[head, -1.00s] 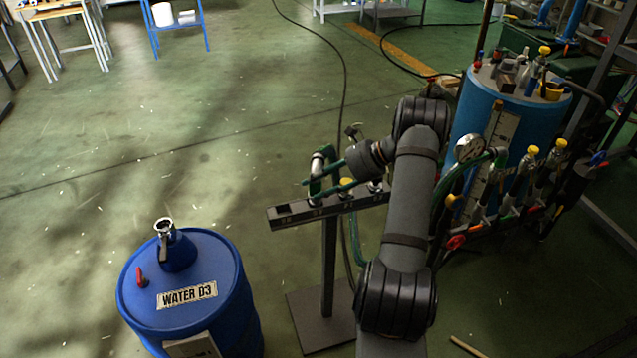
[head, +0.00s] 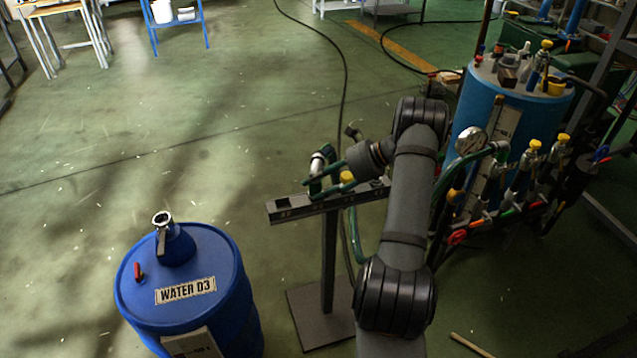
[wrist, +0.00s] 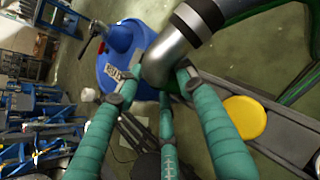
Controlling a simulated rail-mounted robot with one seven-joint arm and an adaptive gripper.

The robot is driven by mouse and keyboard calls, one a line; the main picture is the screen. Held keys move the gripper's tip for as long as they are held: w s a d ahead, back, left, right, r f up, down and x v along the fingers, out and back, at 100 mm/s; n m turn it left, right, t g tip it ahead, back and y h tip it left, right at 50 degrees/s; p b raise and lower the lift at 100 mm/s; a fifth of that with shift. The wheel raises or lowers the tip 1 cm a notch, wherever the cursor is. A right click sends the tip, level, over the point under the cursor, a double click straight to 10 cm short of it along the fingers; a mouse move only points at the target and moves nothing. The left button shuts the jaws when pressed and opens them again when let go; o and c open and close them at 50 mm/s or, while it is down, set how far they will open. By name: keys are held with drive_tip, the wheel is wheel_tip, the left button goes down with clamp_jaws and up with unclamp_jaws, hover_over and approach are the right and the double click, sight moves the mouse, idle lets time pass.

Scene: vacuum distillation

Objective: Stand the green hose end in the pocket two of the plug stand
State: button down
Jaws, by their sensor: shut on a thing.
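The green hose end is a bent silver metal fitting (head: 317,163) with a dark band, seen closer in the wrist view (wrist: 163,62). My gripper (head: 311,184) has green-wrapped fingers, shut around the fitting; they also show in the wrist view (wrist: 152,86). The plug stand (head: 276,214) is a dark grey bar on a post. The hose end is over its left-middle part, right of an empty square pocket (head: 283,204) at the left end. Fingers hide the fitting's lower end, so I cannot tell whether it sits in a pocket. Pocket labels are too small to read.
A yellow-topped plug (head: 347,177) stands on the bar close right of the hose end, also in the wrist view (wrist: 244,118). A blue WATER D3 drum (head: 232,275) is left-front. A gauge and valve rack (head: 470,141) stand right.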

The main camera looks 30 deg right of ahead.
drive_tip(key=shift+f, duration=0.15)
drive_tip(key=c, duration=1)
unclamp_jaws()
drive_tip(key=v, duration=1.2)
drive_tip(key=shift+s, duration=0.1)
drive_tip(key=shift+a, duration=0.1)
drive_tip(key=x, duration=1.2)
drive_tip(key=shift+r, duration=0.3)
drive_tip(key=shift+d, duration=0.25)
